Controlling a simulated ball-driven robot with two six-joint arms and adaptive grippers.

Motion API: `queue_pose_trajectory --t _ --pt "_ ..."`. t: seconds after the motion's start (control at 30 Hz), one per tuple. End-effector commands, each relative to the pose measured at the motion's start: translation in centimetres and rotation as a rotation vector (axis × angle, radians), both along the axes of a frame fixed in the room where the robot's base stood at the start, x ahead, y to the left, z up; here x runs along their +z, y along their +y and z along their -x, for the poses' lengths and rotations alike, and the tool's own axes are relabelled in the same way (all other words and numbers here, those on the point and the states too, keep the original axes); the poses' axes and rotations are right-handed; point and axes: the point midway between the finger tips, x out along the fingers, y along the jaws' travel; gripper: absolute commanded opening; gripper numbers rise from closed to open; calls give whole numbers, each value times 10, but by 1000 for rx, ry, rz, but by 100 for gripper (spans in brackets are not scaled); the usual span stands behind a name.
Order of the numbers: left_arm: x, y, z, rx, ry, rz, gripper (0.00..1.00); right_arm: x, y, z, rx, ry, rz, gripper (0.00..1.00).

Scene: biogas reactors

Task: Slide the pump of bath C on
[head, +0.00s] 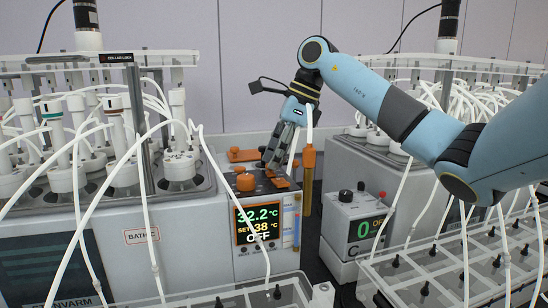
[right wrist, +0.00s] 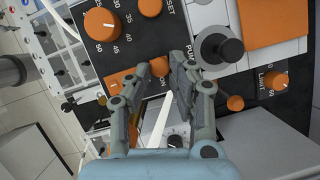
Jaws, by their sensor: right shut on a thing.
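The bath C control unit (head: 233,205) has a dark top panel, and its front display (head: 259,222) reads 32.2 °C, SET 38 °C and OFF. My left gripper is in neither view.
An orange dial (head: 245,182) stands on the panel close to my right gripper. A grey box marked C (head: 353,225) with a green 0 stands to the right. Reactor bottles (head: 62,150) with white tubes crowd the left; a clear rack (head: 470,265) fills the lower right.

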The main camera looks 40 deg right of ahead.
Motion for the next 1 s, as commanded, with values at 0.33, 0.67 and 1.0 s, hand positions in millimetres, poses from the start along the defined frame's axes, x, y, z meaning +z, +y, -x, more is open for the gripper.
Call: queue_pose_trajectory --t 0.33,0.67,1.0 --pt "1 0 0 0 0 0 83 -1 1 1 5 8 -3 30" --pt "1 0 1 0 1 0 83 -1 1 1 4 6 -3 30" --pt "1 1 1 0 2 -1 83 39 -12 11 1 2 2 30"
